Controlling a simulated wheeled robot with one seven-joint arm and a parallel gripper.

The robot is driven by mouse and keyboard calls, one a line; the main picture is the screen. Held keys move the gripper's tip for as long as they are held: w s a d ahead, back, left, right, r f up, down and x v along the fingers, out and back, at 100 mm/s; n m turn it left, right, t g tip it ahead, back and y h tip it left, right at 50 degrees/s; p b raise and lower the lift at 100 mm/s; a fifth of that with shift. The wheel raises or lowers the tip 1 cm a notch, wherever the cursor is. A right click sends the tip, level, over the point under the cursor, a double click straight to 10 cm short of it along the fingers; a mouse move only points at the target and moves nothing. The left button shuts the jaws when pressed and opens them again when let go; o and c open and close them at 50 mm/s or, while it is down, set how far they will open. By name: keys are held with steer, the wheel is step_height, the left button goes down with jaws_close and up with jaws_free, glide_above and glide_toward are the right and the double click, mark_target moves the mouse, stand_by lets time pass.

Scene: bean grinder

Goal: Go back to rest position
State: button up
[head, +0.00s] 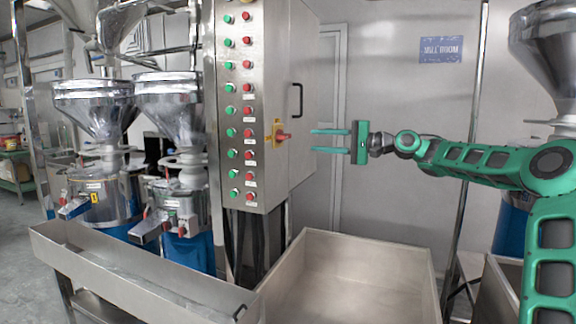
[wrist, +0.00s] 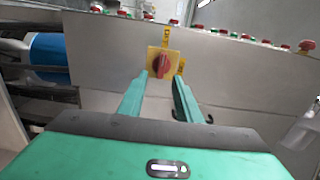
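My gripper (head: 331,141) is green with two long, thin fingers pointing left in the head view. The fingers are apart with nothing between them. In front of them is a red rotary switch (head: 282,136) on a yellow plate, on the side of the steel control cabinet (head: 301,60). In the wrist view the red switch (wrist: 162,64) shows beyond and between the fingertips of my gripper (wrist: 161,78). In the head view a gap shows between the fingertips and the switch. My arm reaches in from the right.
The cabinet front carries rows of green and red buttons (head: 248,110), and a black handle (head: 296,100) is on its side. Steel grinders with hoppers (head: 95,105) stand left. An open steel bin (head: 345,270) lies below my gripper. A steel trough (head: 140,285) is front left.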

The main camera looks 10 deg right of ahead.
steer(key=s+a+f+n+g+h, duration=0.1)
steer(key=a+f+h, duration=0.15)
steer(key=f, duration=0.35)
steer(key=s+a+f+g+h, duration=0.2)
steer(key=a+f, duration=0.2)
steer(key=f, duration=0.3)
steer(key=s+d+f+g+h, duration=0.2)
steer(key=s+f+h, duration=0.3)
steer(key=f, duration=0.4)
steer(key=s+d+f+g+h, duration=0.15)
steer(key=s+d, duration=0.25)
steer(key=s, duration=0.5)
steer(key=s+d+f+g+h, duration=0.15)
steer(key=s+d, duration=0.25)
steer(key=s, duration=0.5)
steer(key=s+d+f+h, duration=0.2)
steer(key=s+d+f, duration=0.15)
steer(key=s, duration=0.55)
steer(key=s+d+f+g, duration=0.1)
steer(key=s, duration=0.9)
steer(key=s+d+f+g, duration=0.1)
steer(key=s+d+f, duration=0.1)
steer(key=s, duration=0.9)
steer(key=shift+f+g, duration=0.3)
steer(key=shift+s, duration=0.1)
